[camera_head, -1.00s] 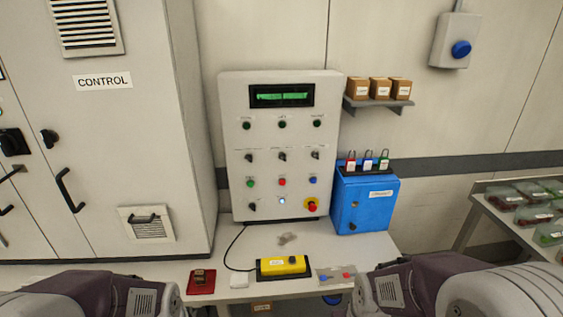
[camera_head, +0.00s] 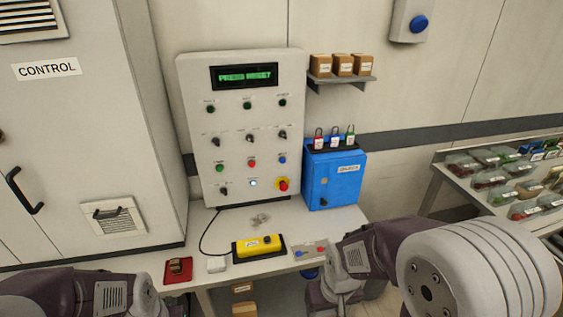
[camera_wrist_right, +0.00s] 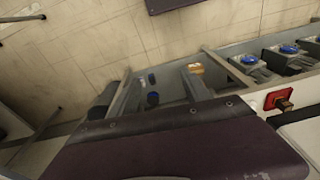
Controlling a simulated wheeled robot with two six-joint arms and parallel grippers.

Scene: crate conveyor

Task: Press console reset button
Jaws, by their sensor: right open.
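The grey console (camera_head: 232,128) stands upright on the bench, and its green display (camera_head: 246,76) appears to read PRESS RESET. Its lower rows hold green, red and blue buttons (camera_head: 282,160), a glowing white-blue button (camera_head: 253,183) and a red mushroom button on yellow (camera_head: 283,184). The small labels cannot be read, so I cannot tell which button is reset. My right arm is low at the bench's front right, away from the console. In the right wrist view the right gripper (camera_wrist_right: 160,76) appears open and empty. My left arm is at the lower left; its gripper is outside the picture.
A yellow pendant (camera_head: 258,245), a red pad (camera_head: 178,269) and a white box lie on the bench (camera_head: 215,222). A blue lock box (camera_head: 334,178) stands right of the console, under a shelf of cartons (camera_head: 340,79). A cabinet (camera_head: 90,120) stands left.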

